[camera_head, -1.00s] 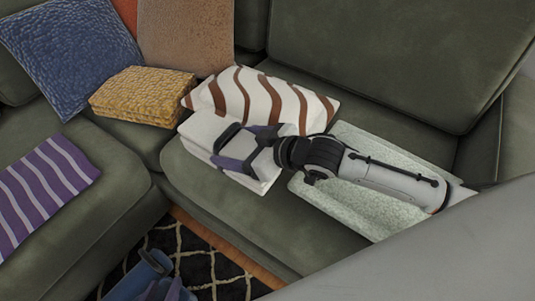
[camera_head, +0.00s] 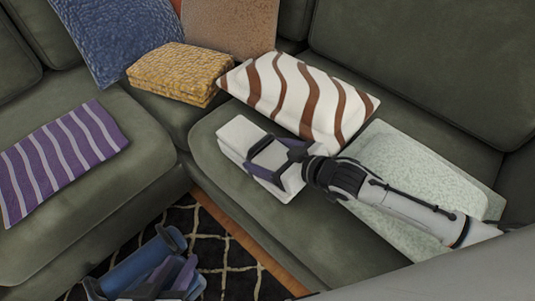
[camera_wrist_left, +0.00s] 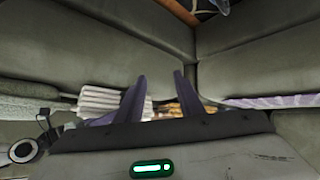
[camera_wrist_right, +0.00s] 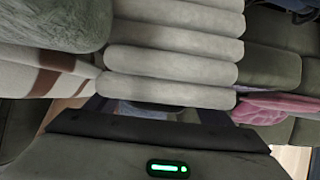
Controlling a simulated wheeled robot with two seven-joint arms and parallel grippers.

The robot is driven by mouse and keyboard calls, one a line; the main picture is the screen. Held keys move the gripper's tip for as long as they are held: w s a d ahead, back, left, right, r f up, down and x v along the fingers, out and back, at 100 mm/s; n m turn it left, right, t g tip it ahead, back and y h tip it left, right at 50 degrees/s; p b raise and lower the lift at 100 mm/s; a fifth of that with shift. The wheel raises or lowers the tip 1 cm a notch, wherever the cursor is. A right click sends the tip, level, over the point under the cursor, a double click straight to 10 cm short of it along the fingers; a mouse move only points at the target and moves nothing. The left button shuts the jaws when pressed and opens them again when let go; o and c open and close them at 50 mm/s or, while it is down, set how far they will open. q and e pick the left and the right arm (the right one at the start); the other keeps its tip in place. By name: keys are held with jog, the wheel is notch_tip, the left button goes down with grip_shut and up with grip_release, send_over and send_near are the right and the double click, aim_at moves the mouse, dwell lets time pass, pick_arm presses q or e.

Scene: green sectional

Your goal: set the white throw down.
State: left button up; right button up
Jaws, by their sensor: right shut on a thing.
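The white throw (camera_head: 240,133) is a folded block near the front of the right-hand sofa seat. My right gripper (camera_head: 258,160) is shut on it, with the dark fingers across its near right part. The right wrist view shows the throw's stacked folds (camera_wrist_right: 170,70) close in front; the fingertips are mostly hidden. I cannot tell whether the throw's full underside touches the seat. My left gripper (camera_head: 172,274) is low at the bottom left, over the rug. In the left wrist view its two fingers (camera_wrist_left: 160,82) stand apart with nothing between them.
A brown-striped white pillow (camera_head: 300,95) lies behind the throw, and a pale green cushion (camera_head: 400,165) to its right. A yellow folded throw (camera_head: 175,72) sits in the corner. A purple-striped throw (camera_head: 60,165) lies left.

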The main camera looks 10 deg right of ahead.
jog(key=o, duration=1.3)
jog(key=shift+f, duration=0.1)
jog(key=shift+o, duration=0.2)
